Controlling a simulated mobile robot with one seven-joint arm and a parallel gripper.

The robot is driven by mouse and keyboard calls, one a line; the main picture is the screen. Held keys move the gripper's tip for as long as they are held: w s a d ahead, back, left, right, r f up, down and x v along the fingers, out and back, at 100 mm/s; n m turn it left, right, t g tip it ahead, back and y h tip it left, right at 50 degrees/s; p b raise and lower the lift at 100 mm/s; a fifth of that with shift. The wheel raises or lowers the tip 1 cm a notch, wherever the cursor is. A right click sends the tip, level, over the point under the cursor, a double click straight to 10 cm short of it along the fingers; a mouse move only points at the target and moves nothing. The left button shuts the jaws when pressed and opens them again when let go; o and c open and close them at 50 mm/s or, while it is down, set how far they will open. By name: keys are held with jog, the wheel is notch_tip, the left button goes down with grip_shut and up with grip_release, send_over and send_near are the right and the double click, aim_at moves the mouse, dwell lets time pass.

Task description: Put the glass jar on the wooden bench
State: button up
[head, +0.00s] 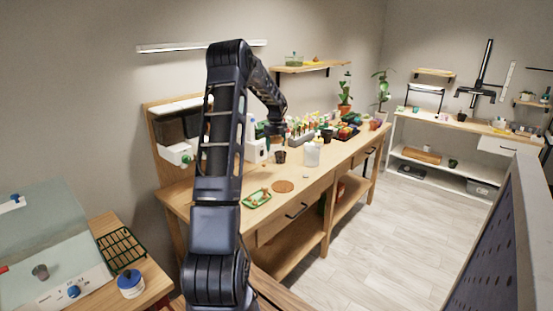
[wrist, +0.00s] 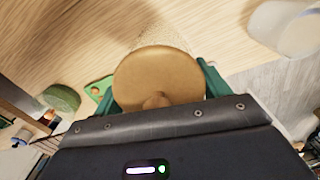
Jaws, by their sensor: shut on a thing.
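My gripper (wrist: 160,88) is shut, its green fingers on either side of a round tan lid with a knob, taken to be the top of the glass jar (wrist: 158,70). The bench's pale wood top also shows in the wrist view (wrist: 60,35). I cannot tell whether the jar touches it.
A white container (head: 312,154) and a dark pot (head: 280,157) stand close by on the bench. A green tray (head: 257,200) and a brown disc (head: 283,186) lie nearer the front. Bottles and plants crowd the back. Bare wood lies around the disc.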

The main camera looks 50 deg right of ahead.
aim_at(276, 158)
jog(key=shift+f, duration=3.85)
jog(key=shift+f, duration=0.15)
jog(key=o, duration=2)
